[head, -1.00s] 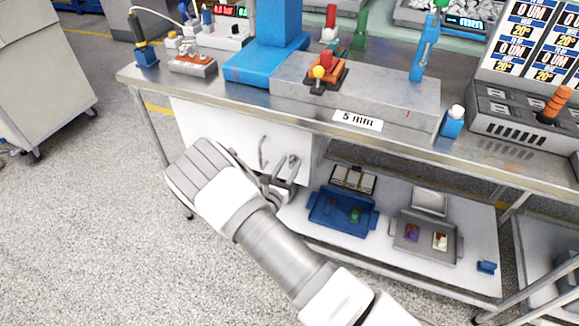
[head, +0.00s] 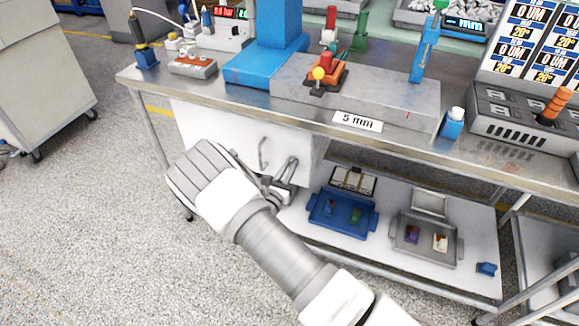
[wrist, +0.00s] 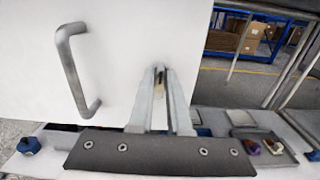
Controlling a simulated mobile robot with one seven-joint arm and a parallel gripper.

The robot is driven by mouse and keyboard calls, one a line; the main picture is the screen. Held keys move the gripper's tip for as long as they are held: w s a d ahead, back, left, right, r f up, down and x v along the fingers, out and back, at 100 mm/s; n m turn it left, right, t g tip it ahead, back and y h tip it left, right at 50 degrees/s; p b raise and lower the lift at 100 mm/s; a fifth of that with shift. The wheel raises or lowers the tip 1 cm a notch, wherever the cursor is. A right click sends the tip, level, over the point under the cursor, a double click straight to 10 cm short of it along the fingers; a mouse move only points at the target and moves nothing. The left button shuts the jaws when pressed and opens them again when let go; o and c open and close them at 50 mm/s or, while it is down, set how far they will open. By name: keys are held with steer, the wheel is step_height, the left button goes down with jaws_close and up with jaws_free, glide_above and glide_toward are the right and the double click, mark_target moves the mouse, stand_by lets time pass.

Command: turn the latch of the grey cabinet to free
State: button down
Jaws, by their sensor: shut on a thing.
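The cabinet (head: 215,130) under the bench shows a pale, whitish front door in the head view, and the door fills the left of the wrist view (wrist: 120,35). A curved metal handle (wrist: 78,70) is fixed on the door, left of my gripper. My gripper (wrist: 161,72) is at the right part of the door, with its two fingers close together. They are shut on the latch (wrist: 159,82), of which only a small beige and dark piece shows between the fingertips. In the head view my gripper (head: 291,162) hides the latch, so I cannot tell its angle.
A blue tray (head: 322,223) and a grey tray (head: 405,249) with small parts lie on the lower shelf (head: 375,268), right of the cabinet. The bench top (head: 200,88) overhangs the door. Open floor lies left of the bench.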

steer(key=shift+s+d+f+m+b, duration=0.15)
steer(key=shift+m+b, duration=1.25)
steer(key=shift+m, duration=3)
steer(key=shift+w+a+f+m+b, duration=0.15)
steer(key=shift+m+b, duration=1.2)
steer(key=shift+m, duration=3.05)
steer(key=shift+s+d, duration=0.1)
steer(key=shift+r, duration=0.1)
steer(key=c, duration=0.9)
jaws_free()
steer(key=shift+o, duration=0.2)
